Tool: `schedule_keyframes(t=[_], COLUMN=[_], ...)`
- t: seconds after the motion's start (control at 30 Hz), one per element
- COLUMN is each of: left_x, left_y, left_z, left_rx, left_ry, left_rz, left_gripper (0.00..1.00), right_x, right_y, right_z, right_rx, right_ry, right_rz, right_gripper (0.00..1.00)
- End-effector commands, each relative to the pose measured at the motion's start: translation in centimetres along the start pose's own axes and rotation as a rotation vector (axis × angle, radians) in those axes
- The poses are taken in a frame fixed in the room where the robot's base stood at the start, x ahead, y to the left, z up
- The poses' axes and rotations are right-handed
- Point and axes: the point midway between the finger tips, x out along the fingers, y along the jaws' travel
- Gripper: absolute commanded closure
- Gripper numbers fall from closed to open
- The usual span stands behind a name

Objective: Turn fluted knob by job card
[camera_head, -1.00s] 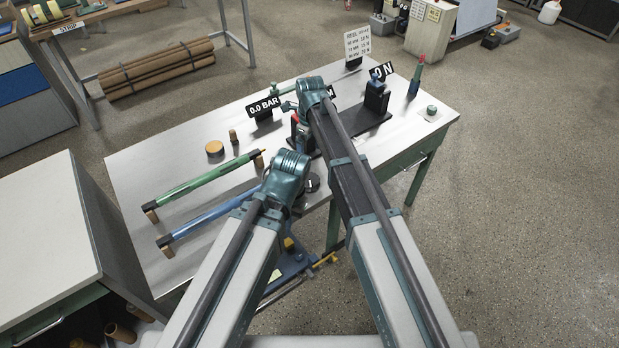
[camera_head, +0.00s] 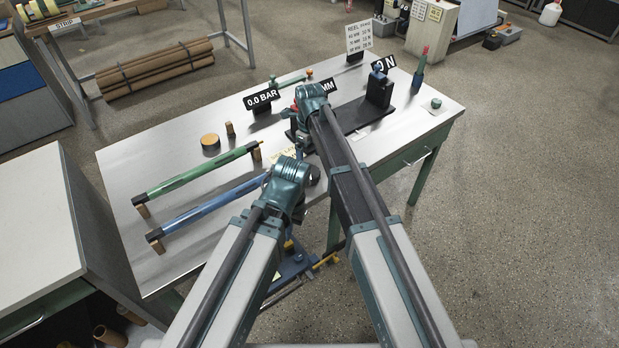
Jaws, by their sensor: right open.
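A blue knob (camera_head: 381,67) sits on a dark upright block (camera_head: 378,92) beside a sign ending in "0 N"; its flutes are too small to make out. The job card (camera_head: 359,37), headed "REEL", stands at the table's back edge with small lines in MM and N. My right gripper (camera_head: 302,140) is under its teal wrist over the middle of the table, left of the knob and apart from it. It is open, its fingers largely hidden by the wrist. My left arm's teal wrist (camera_head: 288,178) is nearer, above the table's front edge; its gripper's fingers are hidden.
A green roller (camera_head: 195,174) and a blue roller (camera_head: 208,208) lie on the table's left. A "0.0 BAR" sign (camera_head: 262,100) and an "MM" sign (camera_head: 327,87) stand behind. The table's (camera_head: 125,165) left side has free room.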

Motion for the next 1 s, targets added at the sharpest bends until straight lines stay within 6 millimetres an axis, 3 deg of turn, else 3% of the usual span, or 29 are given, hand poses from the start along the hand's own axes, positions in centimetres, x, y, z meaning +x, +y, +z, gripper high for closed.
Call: schedule_keyframes(t=[0.03,0.33,0.77,0.83,1.0], left_x=[1.5,5.5,6.3,6.3,6.3], left_y=[0.1,0.5,0.6,0.6,0.6], left_z=[-0.1,-0.3,-0.4,-0.4,-0.4], left_rx=[0.0,0.0,0.001,0.001,0.0], left_ry=[0.0,0.0,0.0,0.0,0.0], left_rz=[0.0,0.0,0.0,0.0,0.0], left_gripper=[1.0,1.0,1.0,1.0,1.0], right_x=[1.5,5.5,6.3,6.3,6.3], right_y=[0.0,0.0,0.0,0.0,0.0], right_z=[0.0,0.0,0.0,0.0,0.0], right_rx=[0.0,0.0,0.0,0.0,0.0], right_ry=[0.0,0.0,0.0,0.0,0.0], right_rz=[0.0,0.0,0.0,0.0,0.0], right_gripper=[0.0,0.0,0.0,0.07,0.38])
